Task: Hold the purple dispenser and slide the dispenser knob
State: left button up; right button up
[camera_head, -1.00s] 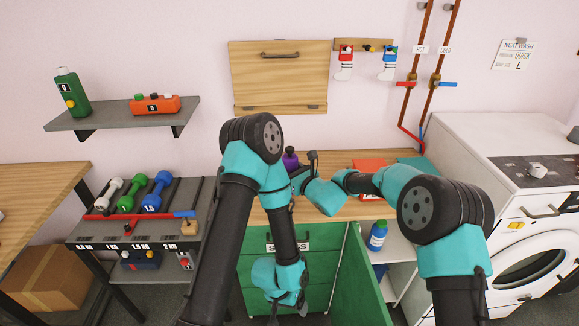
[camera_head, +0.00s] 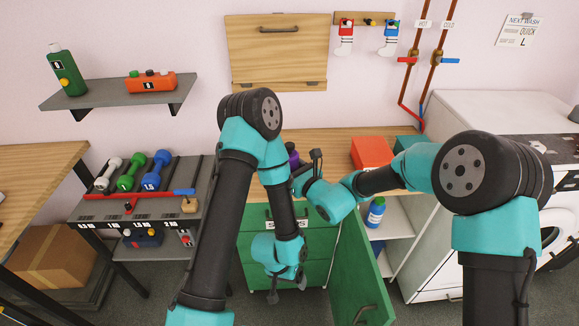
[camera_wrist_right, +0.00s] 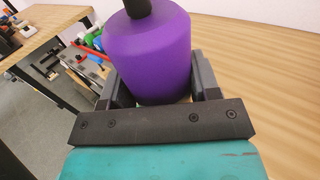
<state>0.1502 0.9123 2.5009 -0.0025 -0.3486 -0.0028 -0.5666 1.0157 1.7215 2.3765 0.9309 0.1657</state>
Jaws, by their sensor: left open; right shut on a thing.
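The purple dispenser (camera_wrist_right: 148,52) stands in the jaws of my right gripper (camera_wrist_right: 158,92), which is shut on it, in the right wrist view. A black part (camera_wrist_right: 138,8) shows on its top, cut off by the frame edge; I cannot tell whether this is the knob. In the head view the dispenser (camera_head: 293,155) is a small purple shape above the wooden counter, largely hidden behind my arms. My left gripper (camera_head: 287,290) hangs low in front of the green drawers, open and empty, well below the dispenser.
The wooden counter (camera_head: 335,140) has free room behind the dispenser. A red box (camera_head: 371,152) stands to its right. A green cabinet door (camera_head: 355,265) stands open below, beside a shelf with a blue bottle (camera_head: 376,212). A dumbbell rack (camera_head: 140,185) is at left.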

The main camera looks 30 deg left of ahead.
jog(key=shift+w+a, duration=0.1)
dwell(0.3)
jog(key=w+a+f, duration=0.2)
jog(key=w+a, duration=0.6)
jog(key=w, duration=0.5)
jog(key=shift+w, duration=0.25)
jog(key=shift+a, duration=0.1)
jog(key=shift+f, duration=0.1)
jog(key=shift+f, duration=1.15)
pick_arm(q)
jog(key=shift+c, duration=0.3)
pick_arm(e)
jog(key=shift+f, duration=0.25)
